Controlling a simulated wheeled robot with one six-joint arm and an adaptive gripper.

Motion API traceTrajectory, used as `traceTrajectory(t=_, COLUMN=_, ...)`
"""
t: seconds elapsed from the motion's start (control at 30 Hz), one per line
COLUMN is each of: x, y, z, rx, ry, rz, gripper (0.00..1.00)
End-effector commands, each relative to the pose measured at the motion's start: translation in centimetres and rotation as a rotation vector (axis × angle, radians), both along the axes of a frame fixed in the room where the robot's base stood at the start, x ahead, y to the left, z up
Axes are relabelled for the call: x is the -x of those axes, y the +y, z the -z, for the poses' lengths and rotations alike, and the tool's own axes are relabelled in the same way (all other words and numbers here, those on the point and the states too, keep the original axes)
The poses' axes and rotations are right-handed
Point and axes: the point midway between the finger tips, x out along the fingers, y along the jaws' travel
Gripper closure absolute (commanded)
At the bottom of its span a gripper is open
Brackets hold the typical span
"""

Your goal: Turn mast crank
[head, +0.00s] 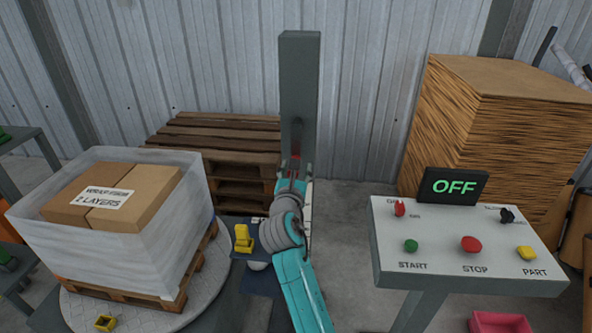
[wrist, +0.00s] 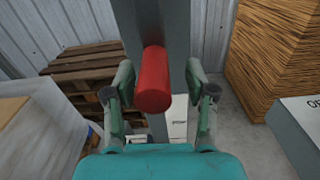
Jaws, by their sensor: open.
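The grey mast (head: 299,85) stands upright in the middle of the head view. The red crank handle (wrist: 153,80) sticks out from the mast toward the camera in the wrist view. My gripper (wrist: 160,85) is open, with one finger on each side of the red handle and visible gaps between. In the head view my gripper (head: 291,168) is in front of the lower mast, and the handle is mostly hidden by it. The crank's arm cannot be made out clearly.
A wrapped pallet load (head: 100,215) stands on a turntable (head: 215,280) at left. A control panel (head: 455,215) with an OFF display (head: 453,186) stands at right, before a tall cardboard stack (head: 500,115). Stacked wooden pallets (head: 215,135) are behind the mast.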

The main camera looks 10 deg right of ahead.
Motion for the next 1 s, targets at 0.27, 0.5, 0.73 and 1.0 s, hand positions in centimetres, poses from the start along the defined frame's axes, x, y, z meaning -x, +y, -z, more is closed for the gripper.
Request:
traceTrajectory(t=0.27, x=2.5, y=0.9, z=0.1, rx=0.0, ry=0.0, rz=-0.002, gripper=0.44)
traceTrajectory(t=0.5, x=7.1, y=2.4, z=0.1, rx=0.0, ry=0.001, rz=-0.002, gripper=0.44)
traceTrajectory(t=0.73, x=10.3, y=3.3, z=0.1, rx=0.0, ry=0.001, rz=0.0, gripper=0.44)
traceTrajectory(t=1.0, x=11.4, y=3.6, z=0.0, rx=0.0, ry=0.0, rz=0.002, gripper=0.44)
